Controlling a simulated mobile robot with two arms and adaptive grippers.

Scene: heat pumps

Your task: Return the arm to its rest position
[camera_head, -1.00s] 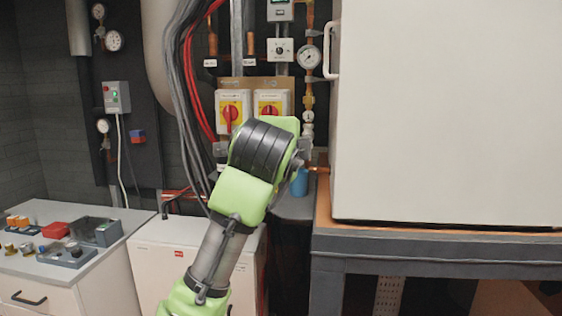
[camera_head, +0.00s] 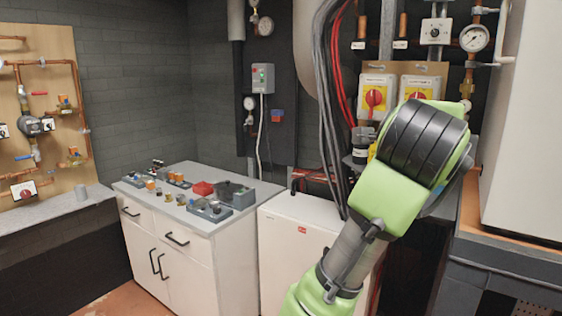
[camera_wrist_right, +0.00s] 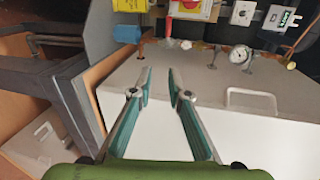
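My right gripper (camera_wrist_right: 160,78) shows in the right wrist view with two teal, grey-tipped fingers. They stand apart with nothing between them, so it is open. Its fingers are seen against a pale cabinet surface. In the head view one of my arms, green and black, rises from the bottom middle to the right of centre. Its black rounded joint is in front of the wall, and no gripper fingers can be made out there. My left gripper is not in view.
A white cabinet (camera_head: 527,120) stands on a bench (camera_head: 505,262) at right. Red-and-yellow switches (camera_head: 376,98) and pipes are behind the arm. A low white unit (camera_head: 296,240) and a drawer cabinet (camera_head: 180,264) with small parts stand left of it. Floor shows at lower left.

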